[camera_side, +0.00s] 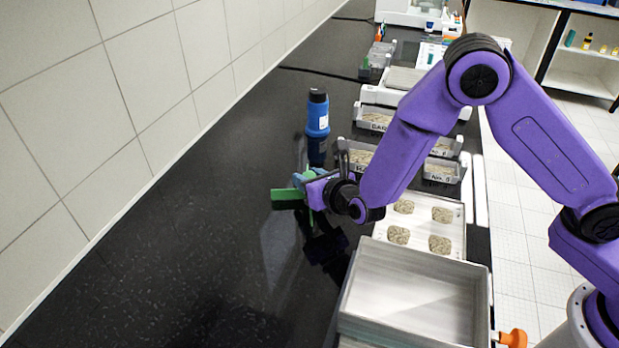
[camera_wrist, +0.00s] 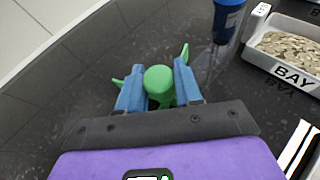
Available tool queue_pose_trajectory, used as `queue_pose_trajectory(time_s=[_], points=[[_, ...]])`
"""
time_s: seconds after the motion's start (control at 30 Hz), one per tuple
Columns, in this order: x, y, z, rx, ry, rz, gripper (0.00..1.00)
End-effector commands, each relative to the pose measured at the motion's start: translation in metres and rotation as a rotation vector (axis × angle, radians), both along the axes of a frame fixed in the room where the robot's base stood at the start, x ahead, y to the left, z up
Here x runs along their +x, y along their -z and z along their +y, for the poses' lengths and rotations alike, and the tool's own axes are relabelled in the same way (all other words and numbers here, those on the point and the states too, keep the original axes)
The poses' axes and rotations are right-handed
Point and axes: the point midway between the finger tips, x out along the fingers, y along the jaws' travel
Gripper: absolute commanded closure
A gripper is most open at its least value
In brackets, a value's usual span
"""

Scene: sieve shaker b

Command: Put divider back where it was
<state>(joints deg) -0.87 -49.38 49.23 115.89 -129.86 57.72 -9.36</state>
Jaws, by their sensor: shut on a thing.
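A green divider (camera_side: 287,198) is held in my gripper (camera_side: 312,190) over the black bench, left of the trays in the side view. In the wrist view the green divider (camera_wrist: 158,80) shows a rounded knob between the two blue fingers of my gripper (camera_wrist: 157,88), with thin green parts sticking out past them on both sides. The fingers are closed on the knob. The dark reflection below the gripper suggests that it is above the bench. The lower part of the divider is hidden by the knob in the wrist view.
A blue bottle (camera_side: 317,116) stands behind the gripper; it also shows in the wrist view (camera_wrist: 228,18). A white tray with several sandy patches (camera_side: 459,214) and an empty open box (camera_side: 415,290) lie to the right. Labelled bins (camera_wrist: 262,54) hold grains. The bench's left side is clear.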

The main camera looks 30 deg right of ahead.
Motion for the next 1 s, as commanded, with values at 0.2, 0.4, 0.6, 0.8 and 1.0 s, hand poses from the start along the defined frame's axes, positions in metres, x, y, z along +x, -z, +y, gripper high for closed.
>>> queue_pose_trajectory(time_s=[0.2,0.4,0.6,0.8,1.0], points=[[0.000,0.002,0.000,0.000,0.001,0.000,0.49],[0.000,0.002,0.000,0.000,0.001,0.001,0.40],[0.000,-0.001,0.000,0.000,0.000,0.000,0.40],[-0.024,-0.010,-0.002,-0.001,-0.003,0.002,0.40],[-0.053,-0.022,-0.005,0.000,-0.002,0.001,0.40]])
